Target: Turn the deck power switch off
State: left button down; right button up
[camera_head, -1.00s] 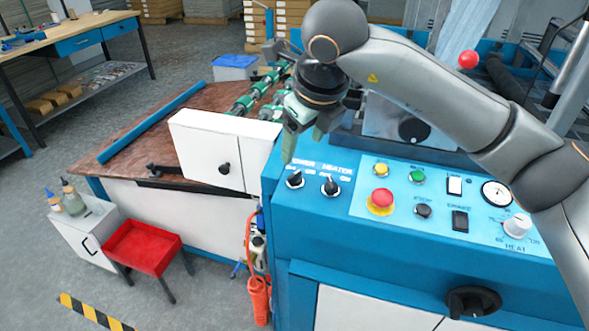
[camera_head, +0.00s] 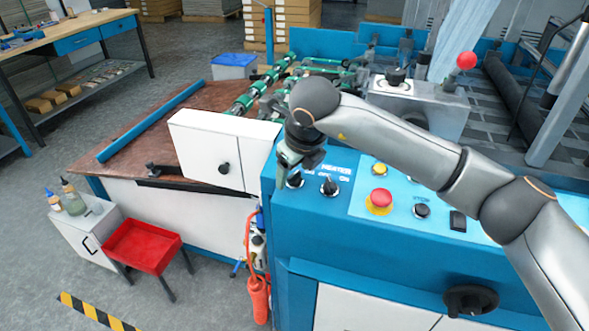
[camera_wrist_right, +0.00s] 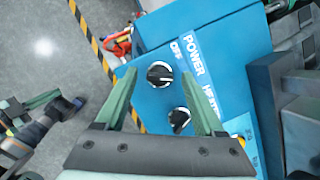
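The power switch (camera_head: 295,180), a black rotary knob, is on the blue deck panel, left of the similar heater switch (camera_head: 329,186). In the right wrist view, the power knob (camera_wrist_right: 160,75) lies beside the words POWER and OFF, with the heater knob (camera_wrist_right: 179,119) below it. My right gripper (camera_head: 284,178) is over the power switch and partly covers its label. In the wrist view its green fingers (camera_wrist_right: 159,76) are open, one on each side of the power knob; contact cannot be told. Green and dark parts at the left, apparently my left gripper (camera_wrist_right: 42,108), show partly.
A red emergency button (camera_head: 380,199), yellow button (camera_head: 380,169) and black stop button (camera_head: 422,210) are right of the switches. A white box (camera_head: 208,152) stands left of the panel. My right arm crosses above the panel and hides its right part.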

grip_shut()
dwell(0.3)
jog(key=shift+n, duration=0.3)
jog(key=shift+n+g+y+b, duration=0.3)
jog(key=shift+n+b, duration=0.05)
jog(key=shift+n, duration=0.65)
jog(key=n, duration=0.2)
jog(key=shift+w+r+n+g, duration=0.1)
jog(key=shift+n+g, duration=0.2)
jog(key=shift+n, duration=0.1)
jog(key=n+g+p, duration=0.1)
jog(key=n, duration=0.1)
jog(key=shift+n, duration=1)
jog(key=shift+w+n+g+p, duration=0.1)
jog(key=shift+n+g+p, duration=0.4)
jog(key=shift+n, duration=0.9)
